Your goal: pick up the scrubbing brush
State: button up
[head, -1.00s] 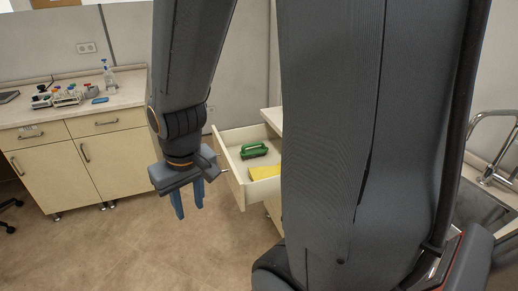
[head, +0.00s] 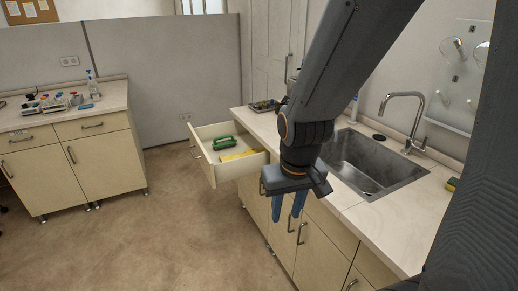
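The green scrubbing brush (head: 222,141) lies in an open drawer (head: 213,172) of the counter in the head view. A yellow cloth or sponge (head: 240,155) lies beside it in the drawer. My gripper (head: 287,206) points down, to the right of and nearer than the drawer, in front of the cabinet doors. Its two blue fingers are apart, with nothing seen between them. The brush is in clear view.
A sink (head: 372,160) with a tall faucet (head: 405,118) is set in the right counter. A dark tray (head: 264,106) stands at that counter's far end. A second cabinet (head: 75,165) with bottles and racks stands at the left. The floor (head: 160,225) between is clear.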

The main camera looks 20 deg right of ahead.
aim_at(216, 146)
jog(key=u, duration=0.55)
jog(key=i, duration=0.7)
jog(key=u, duration=0.75)
jog(key=i, duration=1.45)
jog(key=z, duration=0.55)
jog(key=i, duration=0.9)
jog(key=z, duration=1.25)
jog(key=i, duration=0.4)
jog(key=z, duration=0.4)
